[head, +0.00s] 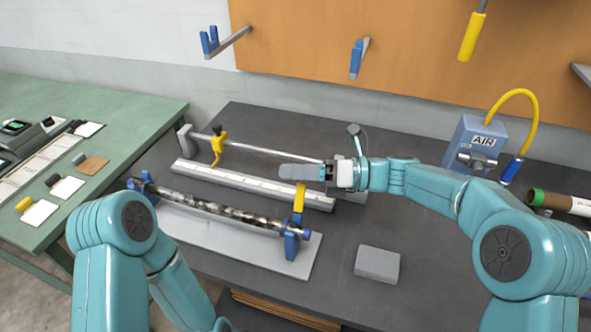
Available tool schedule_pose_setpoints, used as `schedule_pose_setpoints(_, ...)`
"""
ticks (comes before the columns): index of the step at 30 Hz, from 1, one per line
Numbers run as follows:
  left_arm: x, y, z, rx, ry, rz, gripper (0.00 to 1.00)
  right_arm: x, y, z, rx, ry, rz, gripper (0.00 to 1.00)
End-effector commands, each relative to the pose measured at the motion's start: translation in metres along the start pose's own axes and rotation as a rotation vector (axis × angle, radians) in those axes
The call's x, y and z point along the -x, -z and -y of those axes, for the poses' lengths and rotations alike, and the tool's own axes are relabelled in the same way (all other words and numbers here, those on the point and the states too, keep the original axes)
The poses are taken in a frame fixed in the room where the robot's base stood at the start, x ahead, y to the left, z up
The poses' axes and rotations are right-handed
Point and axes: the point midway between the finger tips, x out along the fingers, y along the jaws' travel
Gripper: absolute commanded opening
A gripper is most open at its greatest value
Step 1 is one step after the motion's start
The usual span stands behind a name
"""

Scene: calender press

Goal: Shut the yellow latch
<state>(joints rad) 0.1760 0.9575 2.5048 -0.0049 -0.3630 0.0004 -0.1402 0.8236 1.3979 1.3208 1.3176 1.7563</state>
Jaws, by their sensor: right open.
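The yellow latch (299,204) is a narrow upright piece at the right end of the roller stand. It stands up from the blue bracket (291,240) that carries the end of the mottled roller (215,206). My right gripper (290,172) is open, with its fingers pointing left, and appears just above the latch's top.
A long pale rail (250,184) with a yellow slider (217,146) on a rod lies behind the roller. A grey block (377,264) lies at the front right. A blue AIR box (474,143) stands at the right. Dark bench surface is clear around the block.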

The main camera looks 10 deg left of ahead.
Motion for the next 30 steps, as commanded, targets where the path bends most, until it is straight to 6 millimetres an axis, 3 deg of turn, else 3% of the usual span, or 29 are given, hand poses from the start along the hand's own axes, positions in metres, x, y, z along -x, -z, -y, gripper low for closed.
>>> schedule_pose_setpoints(2,0.000,0.000,0.000,0.000,0.000,0.000,0.54,0.000,0.000,0.000,0.000,0.000,0.000,0.42)
schedule_pose_setpoints(4,0.000,0.000,0.000,0.000,0.000,0.000,0.54,0.000,0.000,0.000,0.000,0.000,0.000,0.25)
schedule_pose_setpoints(6,0.000,0.000,0.000,0.000,0.000,0.000,0.54,0.000,0.000,0.000,0.000,0.000,0.000,0.03)
schedule_pose_setpoints(7,0.000,0.000,0.000,0.000,0.000,0.000,0.54,0.000,0.000,0.000,0.000,0.000,0.000,0.00)
schedule_pose_setpoints(20,0.000,0.000,0.000,0.000,0.000,0.000,0.54,0.000,0.001,-0.005,0.067,0.014,-0.012,0.00)
schedule_pose_setpoints(30,-0.006,0.000,0.002,0.000,0.000,0.000,0.54,-0.005,0.010,-0.023,0.323,0.065,-0.062,0.00)
